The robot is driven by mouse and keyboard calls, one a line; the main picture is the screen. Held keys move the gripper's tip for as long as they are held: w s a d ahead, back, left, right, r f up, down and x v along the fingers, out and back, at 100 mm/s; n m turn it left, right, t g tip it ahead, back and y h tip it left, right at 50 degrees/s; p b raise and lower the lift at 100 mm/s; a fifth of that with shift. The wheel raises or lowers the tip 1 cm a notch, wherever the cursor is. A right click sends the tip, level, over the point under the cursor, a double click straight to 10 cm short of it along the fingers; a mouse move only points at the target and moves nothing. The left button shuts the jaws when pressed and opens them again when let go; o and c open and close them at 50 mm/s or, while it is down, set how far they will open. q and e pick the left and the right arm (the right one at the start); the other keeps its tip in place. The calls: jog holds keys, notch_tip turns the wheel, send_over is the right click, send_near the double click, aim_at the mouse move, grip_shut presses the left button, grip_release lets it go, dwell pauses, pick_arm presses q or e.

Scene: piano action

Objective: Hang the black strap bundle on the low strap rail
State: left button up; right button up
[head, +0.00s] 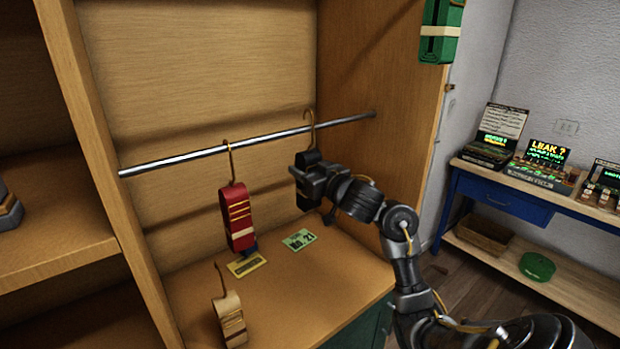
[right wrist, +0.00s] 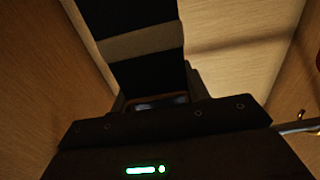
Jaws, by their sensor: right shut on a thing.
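The black strap bundle (head: 307,157) is at the right part of the low strap rail (head: 180,160), mostly hidden behind my right gripper (head: 298,182). Its brass hook (head: 310,122) rises to the rail, with the curl above it; I cannot tell whether the hook bears on the rail. My right gripper is shut on the bundle. In the right wrist view the black bundle (right wrist: 130,15) with its grey band stands up from the jaws. A red strap bundle (head: 237,215) hangs by its hook on the rail, left of the black one. My left gripper is not in view.
A tan strap bundle (head: 230,318) with a hook stands on the cabinet floor (head: 290,275). A green label card (head: 299,239) and a yellow one (head: 246,264) lie there. A green bundle (head: 440,35) is at the right panel's upper edge. A blue-framed bench (head: 505,198) stands right.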

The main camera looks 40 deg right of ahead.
jog(key=shift+f+b, duration=0.65)
jog(key=shift+f, duration=0.55)
jog(key=shift+s, duration=0.1)
jog(key=o, duration=1.2)
jog(key=s, duration=1)
jog(key=shift+s+a+p, duration=0.15)
jog(key=shift+s+p, duration=0.2)
jog(key=shift+s, duration=0.05)
